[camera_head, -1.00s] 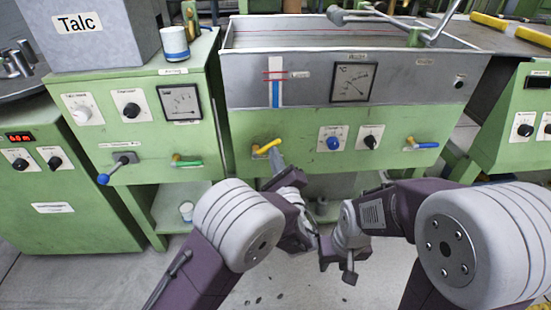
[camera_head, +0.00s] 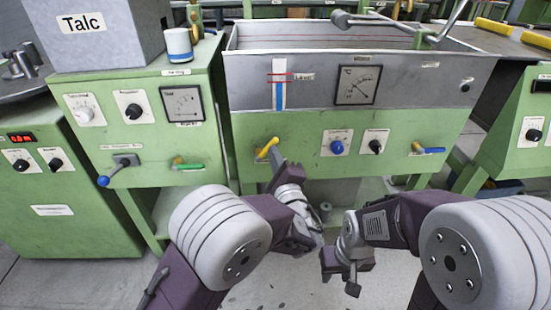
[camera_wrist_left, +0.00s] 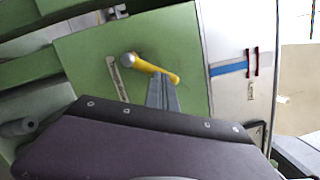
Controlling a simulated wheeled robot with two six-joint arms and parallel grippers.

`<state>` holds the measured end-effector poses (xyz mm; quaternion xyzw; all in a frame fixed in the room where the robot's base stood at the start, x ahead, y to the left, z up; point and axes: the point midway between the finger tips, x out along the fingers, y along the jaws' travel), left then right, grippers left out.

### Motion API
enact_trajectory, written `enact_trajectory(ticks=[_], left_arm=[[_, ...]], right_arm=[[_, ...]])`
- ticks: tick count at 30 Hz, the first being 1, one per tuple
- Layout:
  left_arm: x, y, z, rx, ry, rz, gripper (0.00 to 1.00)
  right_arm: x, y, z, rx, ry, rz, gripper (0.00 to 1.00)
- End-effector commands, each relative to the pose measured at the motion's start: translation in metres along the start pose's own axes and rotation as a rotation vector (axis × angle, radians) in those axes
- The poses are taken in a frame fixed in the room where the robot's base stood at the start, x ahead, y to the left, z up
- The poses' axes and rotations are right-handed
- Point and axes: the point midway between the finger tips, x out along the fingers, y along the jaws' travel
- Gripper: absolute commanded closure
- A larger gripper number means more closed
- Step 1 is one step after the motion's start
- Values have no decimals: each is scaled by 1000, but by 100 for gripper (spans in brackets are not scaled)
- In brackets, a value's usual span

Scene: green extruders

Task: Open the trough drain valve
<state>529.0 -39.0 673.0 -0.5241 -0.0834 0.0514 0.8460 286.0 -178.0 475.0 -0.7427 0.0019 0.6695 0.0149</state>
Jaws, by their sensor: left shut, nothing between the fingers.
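The grey trough (camera_head: 420,85) sits on top of the green middle cabinet. On the cabinet front are a yellow-handled valve (camera_head: 268,147) at the left and a blue-handled valve (camera_head: 429,150) at the right; I cannot read which is labelled as the drain. The yellow handle slants up to the right in the head view. It also shows in the left wrist view (camera_wrist_left: 155,68). My left gripper (camera_head: 280,165) is shut and empty, its fingertips close beside the yellow handle; contact is unclear. My right gripper (camera_head: 345,272) hangs low, away from the valves, its jaws unclear.
A blue knob (camera_head: 337,147) and a black knob (camera_head: 376,147) sit between the valves. The left cabinet has a green-handled valve (camera_head: 188,166) and a blue-tipped lever (camera_head: 116,171). Open floor lies below, in front of the cabinets.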

Motion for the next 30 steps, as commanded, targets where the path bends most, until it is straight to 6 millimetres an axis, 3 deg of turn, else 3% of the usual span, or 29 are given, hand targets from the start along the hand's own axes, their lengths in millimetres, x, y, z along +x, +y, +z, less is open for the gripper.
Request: enact_trajectory(ticks=[30], left_arm=[[2, -4, 10, -235, -1, 46, 100]], right_arm=[[28, 0, 3, 0, 0, 0, 64]])
